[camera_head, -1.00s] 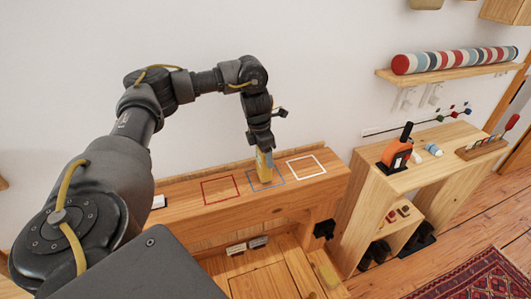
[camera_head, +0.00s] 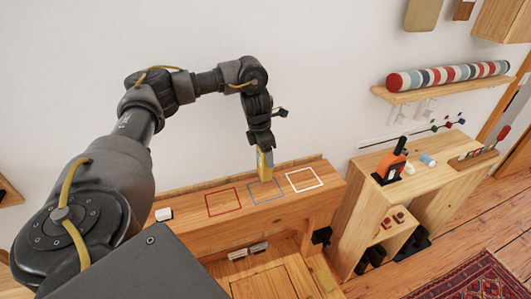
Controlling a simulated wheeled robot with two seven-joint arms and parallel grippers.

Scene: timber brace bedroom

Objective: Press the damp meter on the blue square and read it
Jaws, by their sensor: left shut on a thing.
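My left gripper (camera_head: 262,148) points straight down and is shut on the yellow damp meter (camera_head: 264,167). The meter is upright, with its lower end at the blue square (camera_head: 267,201) on the wooden ledge, near the square's back edge. I cannot tell whether its tip touches the wood. Its display does not show readably from here. The red square (camera_head: 223,212) lies to the left of the blue one and the white square (camera_head: 304,189) to the right. My right gripper is not in view.
A small white object (camera_head: 164,214) stands on the ledge's left end. To the right, a wooden cabinet (camera_head: 450,184) carries an orange tool (camera_head: 391,165) and small items. A striped roll (camera_head: 448,75) lies on a wall shelf above.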

